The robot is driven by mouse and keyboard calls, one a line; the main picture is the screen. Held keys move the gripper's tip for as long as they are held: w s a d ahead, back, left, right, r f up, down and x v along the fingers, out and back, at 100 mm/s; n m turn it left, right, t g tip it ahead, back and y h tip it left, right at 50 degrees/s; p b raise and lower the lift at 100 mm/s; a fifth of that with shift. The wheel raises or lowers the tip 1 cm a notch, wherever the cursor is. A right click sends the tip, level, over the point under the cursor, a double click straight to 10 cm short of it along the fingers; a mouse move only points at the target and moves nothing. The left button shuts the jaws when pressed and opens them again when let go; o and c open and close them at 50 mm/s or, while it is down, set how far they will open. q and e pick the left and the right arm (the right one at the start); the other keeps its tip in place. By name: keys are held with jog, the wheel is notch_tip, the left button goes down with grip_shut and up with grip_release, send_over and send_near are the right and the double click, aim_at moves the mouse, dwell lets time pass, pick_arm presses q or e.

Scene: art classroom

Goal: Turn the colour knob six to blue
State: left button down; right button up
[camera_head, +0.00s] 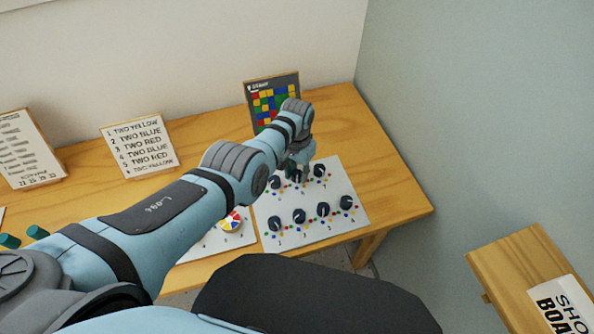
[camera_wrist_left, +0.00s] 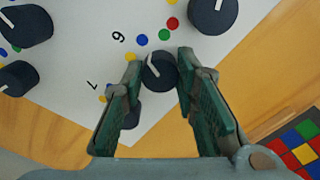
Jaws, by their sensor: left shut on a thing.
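My left gripper (camera_head: 299,172) reaches down over the back row of the white knob panel (camera_head: 335,222). In the left wrist view the left gripper (camera_wrist_left: 160,66) is shut on a dark round knob, colour knob six (camera_wrist_left: 161,74), with a finger on either side. The printed 6 stands up-left of it. A blue dot (camera_wrist_left: 141,40) and a green dot (camera_wrist_left: 165,34) lie above the knob, and a yellow dot lies to its left. The knob's pale pointer line slants up-left, roughly towards the blue dot; its exact aim is hard to tell. My right gripper is not in view.
A neighbouring knob (camera_wrist_left: 127,112) by the printed 7 is partly hidden behind a finger. A front row of knobs (camera_head: 323,210) stands nearer me. A colour-grid board (camera_head: 272,98) stands behind the panel. A list card (camera_head: 139,146) stands left, with a colour-wheel sheet (camera_head: 205,245) beside the panel.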

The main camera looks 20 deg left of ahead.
aim_at(297, 173)
pick_arm(q)
jog(key=c, duration=1.5)
grip_release()
jog(key=shift+c, duration=0.2)
jog(key=shift+r, duration=0.1)
notch_tip(297, 173, up, 12)
